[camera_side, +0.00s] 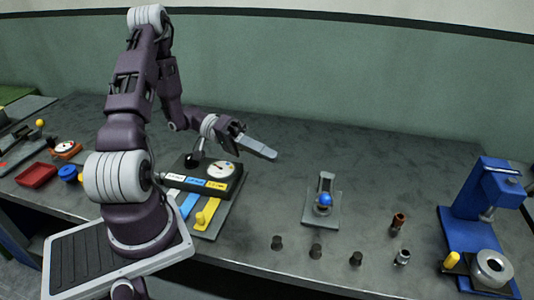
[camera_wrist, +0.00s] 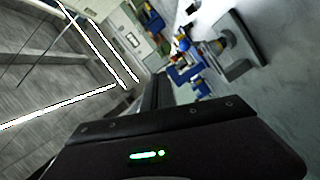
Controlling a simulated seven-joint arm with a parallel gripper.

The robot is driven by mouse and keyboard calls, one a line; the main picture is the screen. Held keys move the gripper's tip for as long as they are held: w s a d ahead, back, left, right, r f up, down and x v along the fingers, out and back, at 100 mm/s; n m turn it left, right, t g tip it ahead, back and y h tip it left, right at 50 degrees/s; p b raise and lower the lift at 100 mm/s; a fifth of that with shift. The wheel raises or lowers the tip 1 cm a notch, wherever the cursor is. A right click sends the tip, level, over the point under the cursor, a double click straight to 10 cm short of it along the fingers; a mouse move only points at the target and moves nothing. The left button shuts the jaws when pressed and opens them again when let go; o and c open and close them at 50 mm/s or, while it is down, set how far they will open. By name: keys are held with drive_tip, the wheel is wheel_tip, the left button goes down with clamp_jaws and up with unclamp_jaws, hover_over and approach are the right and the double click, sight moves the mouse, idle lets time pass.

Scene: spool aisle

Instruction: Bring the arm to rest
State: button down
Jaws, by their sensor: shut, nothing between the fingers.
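My arm, purple and grey, is bent over the grey workbench (camera_side: 360,170) in the side view. My gripper (camera_side: 272,154) is shut and empty, its long grey fingers pointing right above the bench, past the gauge box. The dark gauge box (camera_side: 214,178) with white, blue and yellow labels stands below and left of the fingers. The fingers look apart from everything around them. In the wrist view a dark housing with a green light fills the lower part, and the room appears tilted.
A small stand with a blue ball (camera_side: 324,200) is right of centre, with several dark pegs along the front edge. A blue press (camera_side: 480,205) stands at the right. A red tray (camera_side: 37,175) is at the left. The back middle of the bench is clear.

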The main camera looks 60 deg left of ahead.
drive_tip(key=s+d+r+m+g+y, duration=0.3)
drive_tip(key=s+d+r+g+y, duration=0.55)
drive_tip(key=d, duration=0.25)
drive_tip(key=s+r+n+t+y, duration=0.2)
drive_tip(key=s+r+t+y, duration=0.4)
drive_tip(key=shift+s+a, duration=0.3)
drive_tip(key=shift+s, duration=0.1)
